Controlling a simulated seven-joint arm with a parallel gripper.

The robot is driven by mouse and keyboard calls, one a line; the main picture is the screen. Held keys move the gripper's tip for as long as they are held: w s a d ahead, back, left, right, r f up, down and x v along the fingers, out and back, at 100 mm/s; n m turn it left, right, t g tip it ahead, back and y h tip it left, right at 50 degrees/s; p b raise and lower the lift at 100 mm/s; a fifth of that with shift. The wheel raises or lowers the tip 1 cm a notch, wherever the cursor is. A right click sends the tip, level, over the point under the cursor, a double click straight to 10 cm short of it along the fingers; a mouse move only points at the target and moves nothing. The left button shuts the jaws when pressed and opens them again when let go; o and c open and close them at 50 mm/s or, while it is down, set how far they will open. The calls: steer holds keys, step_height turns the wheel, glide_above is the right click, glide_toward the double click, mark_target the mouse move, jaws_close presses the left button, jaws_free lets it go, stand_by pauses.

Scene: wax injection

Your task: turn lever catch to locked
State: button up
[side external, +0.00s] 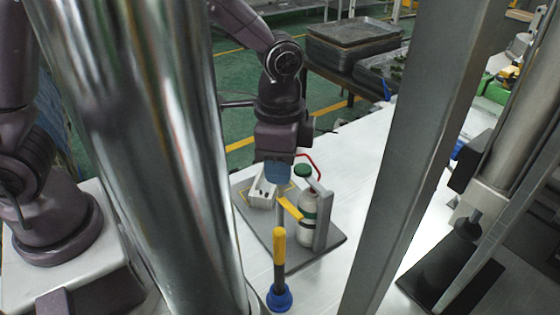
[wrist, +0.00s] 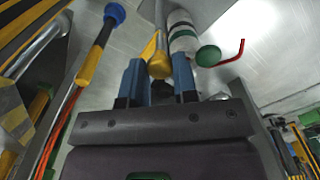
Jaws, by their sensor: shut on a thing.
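The lever catch shows as a yellow lever (side external: 290,208) beside a banded white bottle on a dark base plate. In the wrist view the yellow lever's rounded end (wrist: 160,66) sits between my two blue fingers. My gripper (side external: 277,180) points down over the plate and is shut on that end; the fingers also show in the wrist view (wrist: 160,75). The lever's pivot and any locked marking cannot be made out.
The bottle (side external: 308,222) has a green cap and stands close by the lever, next to a grey upright (side external: 324,218). A red hooked rod (side external: 311,160) is behind it. A yellow-and-black handle with a blue end (side external: 279,262) stands in front. A white block (side external: 262,192) is left.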

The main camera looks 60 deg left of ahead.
steer(key=n, duration=0.4)
steer(key=shift+n, duration=0.4)
steer(key=n, duration=0.8)
steer(key=shift+n, duration=2.3)
steer(key=o, duration=0.9)
steer(key=shift+r, duration=0.1)
step_height(320, 180, up, 13)
steer(key=shift+f, duration=0.1)
